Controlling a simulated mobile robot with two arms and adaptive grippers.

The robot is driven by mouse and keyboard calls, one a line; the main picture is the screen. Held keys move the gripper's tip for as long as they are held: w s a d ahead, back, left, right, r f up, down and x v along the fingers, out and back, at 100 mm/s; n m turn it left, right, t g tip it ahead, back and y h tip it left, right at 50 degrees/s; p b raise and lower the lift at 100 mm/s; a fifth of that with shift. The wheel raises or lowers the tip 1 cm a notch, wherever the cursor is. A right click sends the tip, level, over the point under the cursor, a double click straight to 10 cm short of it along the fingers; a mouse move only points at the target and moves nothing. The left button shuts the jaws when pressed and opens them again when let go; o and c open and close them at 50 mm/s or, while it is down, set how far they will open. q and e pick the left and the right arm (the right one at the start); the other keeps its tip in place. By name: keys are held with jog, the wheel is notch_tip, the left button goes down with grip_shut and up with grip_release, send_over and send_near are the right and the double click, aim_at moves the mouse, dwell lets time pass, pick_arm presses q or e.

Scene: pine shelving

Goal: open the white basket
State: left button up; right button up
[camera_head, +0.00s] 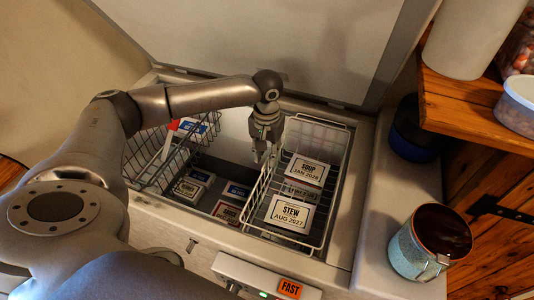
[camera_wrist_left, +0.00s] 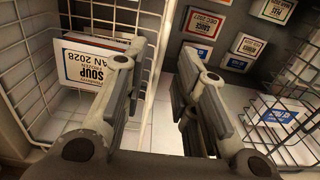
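The white wire basket (camera_head: 325,215) hangs in the right side of an open chest freezer. It holds a SOUP box (camera_head: 308,170), a STEW box (camera_head: 291,213) and another box partly hidden between them. It also shows in the left wrist view (camera_wrist_left: 25,70), with the SOUP box (camera_wrist_left: 92,62) inside. My left gripper (camera_head: 262,153) points down at the basket's left side. In the left wrist view my left gripper (camera_wrist_left: 160,58) has its fingers apart, and the basket's side wires show between them. I cannot tell whether they touch. My right gripper is not in view.
A dark wire basket (camera_head: 150,165) hangs at the freezer's left, with several boxes on the floor between the baskets. The raised lid (camera_head: 270,35) stands behind. A blue mug (camera_head: 418,250) stands on the right ledge, below a wooden shelf (camera_head: 465,110).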

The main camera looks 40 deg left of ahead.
pick_arm(q)
jog(key=shift+f, duration=0.5)
grip_shut()
